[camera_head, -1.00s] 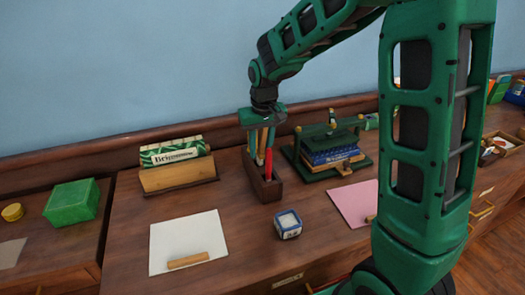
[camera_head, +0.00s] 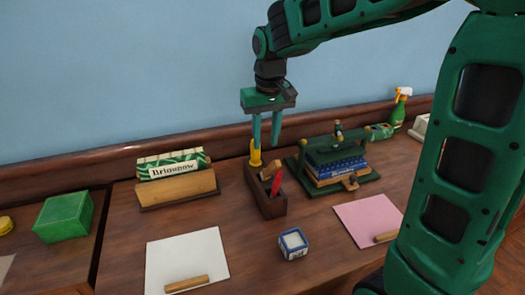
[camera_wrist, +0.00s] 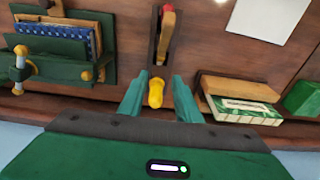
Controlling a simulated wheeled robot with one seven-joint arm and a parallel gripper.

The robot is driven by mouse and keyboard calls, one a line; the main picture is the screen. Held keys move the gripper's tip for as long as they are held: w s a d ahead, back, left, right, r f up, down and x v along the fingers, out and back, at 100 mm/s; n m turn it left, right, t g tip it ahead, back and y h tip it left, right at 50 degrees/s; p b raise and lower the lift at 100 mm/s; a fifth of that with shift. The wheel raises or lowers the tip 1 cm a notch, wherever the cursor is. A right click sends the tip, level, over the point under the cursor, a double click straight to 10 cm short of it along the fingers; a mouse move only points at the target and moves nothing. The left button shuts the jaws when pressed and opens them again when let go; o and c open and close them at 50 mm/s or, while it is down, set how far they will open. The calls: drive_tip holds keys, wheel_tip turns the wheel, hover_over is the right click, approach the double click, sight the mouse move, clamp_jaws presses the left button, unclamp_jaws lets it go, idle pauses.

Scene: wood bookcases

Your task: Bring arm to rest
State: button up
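My gripper (camera_head: 266,128) is green and points down above the dark wooden tool holder (camera_head: 272,205) on the desk. Its two fingers are apart with nothing between them; the wrist view also shows them spread (camera_wrist: 158,95). The holder contains a yellow-tipped item (camera_head: 255,157), a wooden-handled item (camera_head: 270,169) and a red item (camera_head: 277,180). In the wrist view the yellow item (camera_wrist: 156,92) shows in the gap between the fingers, farther down in the holder.
A book press (camera_head: 335,165) with blue books stands right of the holder, a spray bottle (camera_head: 398,108) behind it. A wooden stand with a box (camera_head: 178,186) is at left, a green box (camera_head: 64,216) beyond. Paper sheets (camera_head: 187,258) and a small blue-white box (camera_head: 293,243) lie in front.

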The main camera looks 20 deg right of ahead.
drive_tip(key=s+d+m, duration=0.3)
drive_tip(key=s+d, duration=0.9)
drive_tip(key=s, duration=0.1)
drive_tip(key=s+d+f+m, duration=0.1)
drive_tip(key=s+d+f, duration=0.1)
drive_tip(key=s, duration=0.6)
drive_tip(key=s+d+f+m+g, duration=0.1)
drive_tip(key=s+d+f+m, duration=0.1)
drive_tip(key=s, duration=0.7)
drive_tip(key=shift+d+f, duration=0.6)
drive_tip(key=shift+d, duration=0.05)
drive_tip(key=shift+w+f+g, duration=0.25)
drive_tip(key=shift+w+g, duration=0.05)
drive_tip(key=shift+w, duration=0.35)
